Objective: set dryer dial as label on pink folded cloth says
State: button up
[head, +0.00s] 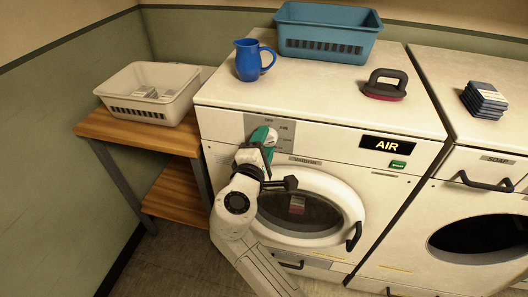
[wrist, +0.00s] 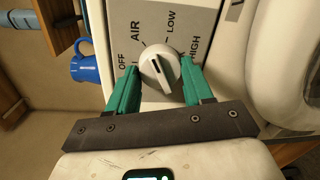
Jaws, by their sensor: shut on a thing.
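The white dryer dial (wrist: 158,68) shows in the wrist view, between labels reading OFF, AIR, LOW and HIGH. Its dark mark points roughly toward AIR. My gripper (wrist: 158,75) has its two teal fingers on either side of the dial, shut on it. In the head view my gripper (head: 264,139) is at the dryer's control panel and hides the dial. The dryer's display (head: 387,144) reads AIR. A small pinkish folded thing (head: 297,204) shows behind the round door glass, possibly the cloth; I cannot read any label on it.
A blue jug (head: 249,61), a teal basket (head: 328,36) and a dark brush-like thing with a red base (head: 385,86) stand on the dryer. A pale basket (head: 150,93) is on the wooden shelf at left. Blue folded cloths (head: 484,100) lie on the right machine.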

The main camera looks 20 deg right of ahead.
jog(key=m+b, duration=0.3)
jog(key=shift+f, duration=0.3)
jog(key=shift+s+d+r+m+y+b, duration=0.1)
jog(key=shift+m+y+b, duration=0.1)
jog(key=shift+m+b, duration=0.7)
jog(key=shift+r+m+y+b, duration=0.1)
jog(key=shift+m+y+b, duration=0.1)
jog(key=shift+m+b, duration=0.65)
jog(key=o, duration=1)
jog(key=shift+r+m, duration=0.1)
jog(key=shift+m, duration=0.15)
jog(key=shift+o, duration=0.2)
jog(key=f+v, duration=0.1)
jog(key=v, duration=0.9)
jog(key=shift+s+r, duration=0.35)
jog(key=shift+r, duration=0.05)
